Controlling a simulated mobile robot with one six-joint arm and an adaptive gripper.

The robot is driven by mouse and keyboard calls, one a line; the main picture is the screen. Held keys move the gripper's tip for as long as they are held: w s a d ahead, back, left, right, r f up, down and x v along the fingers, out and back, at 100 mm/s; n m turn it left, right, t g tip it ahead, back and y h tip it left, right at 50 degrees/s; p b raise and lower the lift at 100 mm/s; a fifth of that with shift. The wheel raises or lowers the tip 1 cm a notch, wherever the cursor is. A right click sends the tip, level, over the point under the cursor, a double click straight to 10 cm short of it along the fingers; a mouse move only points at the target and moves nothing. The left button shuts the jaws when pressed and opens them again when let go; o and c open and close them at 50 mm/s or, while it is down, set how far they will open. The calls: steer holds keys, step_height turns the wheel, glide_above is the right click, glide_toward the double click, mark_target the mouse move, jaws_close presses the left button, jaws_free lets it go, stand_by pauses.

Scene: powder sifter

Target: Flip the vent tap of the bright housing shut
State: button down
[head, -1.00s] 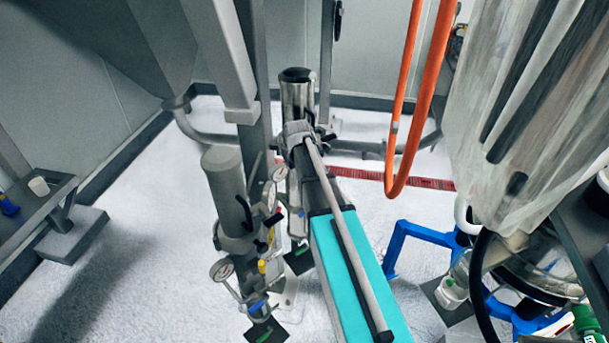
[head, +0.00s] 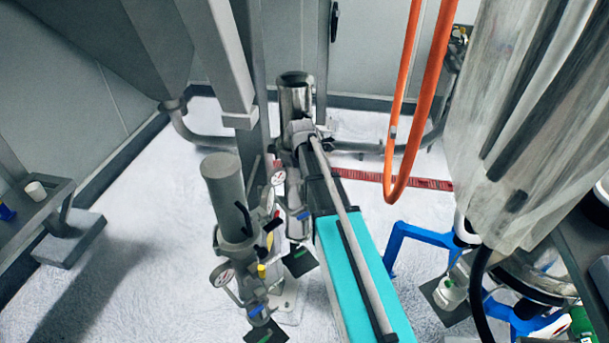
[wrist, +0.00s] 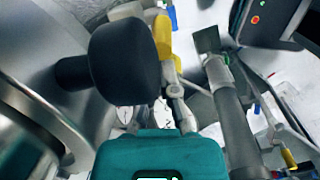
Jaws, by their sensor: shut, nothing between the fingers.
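The bright housing (head: 296,97) is a shiny metal cylinder standing behind my arm in the head view; my arm covers much of it. Its curved metal appears to fill the left of the wrist view (wrist: 30,120). A yellow tap handle (wrist: 163,37) shows in the wrist view, roughly in line with the small fitting below it. A thick black knob-like part (wrist: 125,62) stands close beside it. My gripper (wrist: 152,135), teal at the bottom of the wrist view, is shut and empty, apart from the yellow handle. In the head view its fingertips are hidden.
A dull grey housing (head: 222,185) with a gauge (head: 222,275) stands left of my arm. A blue frame (head: 400,240) stands below.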

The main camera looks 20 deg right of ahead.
step_height(320, 180, up, 9)
steer(key=a+p, duration=0.2)
steer(key=p, duration=0.7)
steer(key=shift+s, duration=0.3)
steer(key=shift+r, duration=0.15)
stand_by(0.3)
